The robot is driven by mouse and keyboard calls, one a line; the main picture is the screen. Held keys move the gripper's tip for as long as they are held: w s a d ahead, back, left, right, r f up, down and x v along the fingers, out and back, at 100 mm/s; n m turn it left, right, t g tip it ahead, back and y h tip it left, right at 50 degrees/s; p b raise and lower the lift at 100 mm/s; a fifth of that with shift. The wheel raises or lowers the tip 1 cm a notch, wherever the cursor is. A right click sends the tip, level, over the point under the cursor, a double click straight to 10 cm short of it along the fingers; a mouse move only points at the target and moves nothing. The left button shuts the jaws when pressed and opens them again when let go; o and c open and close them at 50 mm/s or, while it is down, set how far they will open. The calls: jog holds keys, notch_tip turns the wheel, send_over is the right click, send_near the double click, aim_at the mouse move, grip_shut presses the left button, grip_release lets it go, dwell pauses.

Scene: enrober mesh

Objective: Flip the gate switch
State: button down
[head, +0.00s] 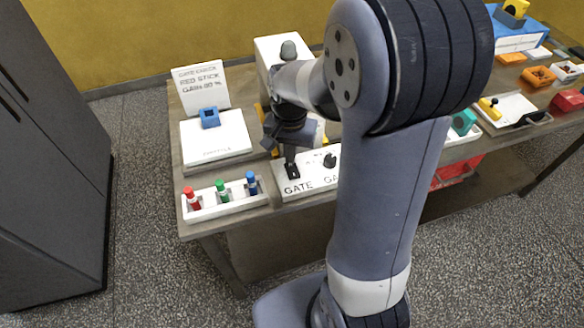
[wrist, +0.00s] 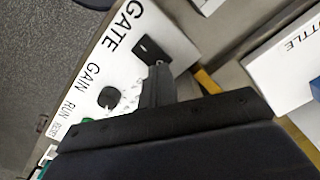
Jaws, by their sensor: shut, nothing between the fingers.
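The gate switch is a small black rectangle (wrist: 148,48) beside the word GATE on a white control panel (wrist: 128,25). In the head view the switch (head: 292,172) sits at the left end of the panel (head: 309,187). My gripper (head: 290,155) points down right above it, fingers together and empty. In the wrist view the fingertips (wrist: 158,72) are at the switch's near edge and partly cover it; I cannot tell whether they touch. The lever's position is not clear.
A black gain knob (head: 329,160) stands right of the switch; it also shows in the wrist view (wrist: 107,97). A white tray (head: 228,208) with red, green and blue sticks lies left. A sign (head: 201,86) and a white shuttle box (head: 215,140) stand behind it.

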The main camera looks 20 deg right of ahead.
jog(key=shift+f+b, duration=0.7)
jog(key=shift+f, duration=0.25)
dwell(0.9)
jog(key=shift+r, duration=0.15)
jog(key=shift+r+p, duration=3)
jog(key=shift+r, duration=0.45)
jog(key=shift+f, duration=0.2)
notch_tip(320, 180, down, 7)
jog(key=b, duration=0.6)
jog(key=shift+r, duration=0.15)
jog(key=shift+r, duration=0.1)
